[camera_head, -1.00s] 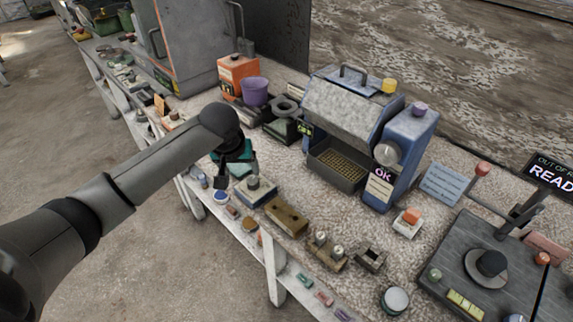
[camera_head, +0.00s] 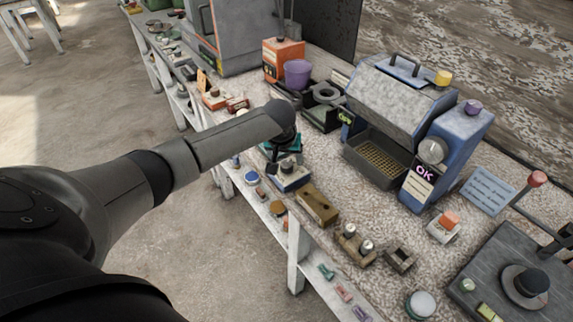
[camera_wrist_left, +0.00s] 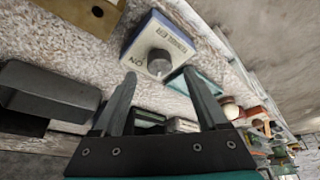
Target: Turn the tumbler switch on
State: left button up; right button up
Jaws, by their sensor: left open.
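A small blue and white switch box (camera_head: 290,183) with a grey round knob stands near the bench's front edge. In the left wrist view the box (camera_wrist_left: 146,28) carries the marking ON beside its knob (camera_wrist_left: 159,63). My left gripper (camera_wrist_left: 158,74) is open and empty, its two fingers apart with the knob showing between their tips. Whether the fingers touch the knob I cannot tell. In the head view my left gripper (camera_head: 281,146) is just behind the box, partly hidden by my wrist. My right gripper is not in view.
A brown block (camera_head: 317,206) and a brass two-knob fixture (camera_head: 355,246) stand to the right of the box. A black holder (camera_head: 322,113) and a blue-grey machine (camera_head: 400,100) stand behind. A teal flat piece (camera_wrist_left: 193,82) lies close by the box. The speckled bench is crowded.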

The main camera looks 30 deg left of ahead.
aim_at(287, 164)
pick_arm(q)
jog(key=shift+b+x, duration=0.4)
jog(key=shift+x, duration=1.35)
grip_shut()
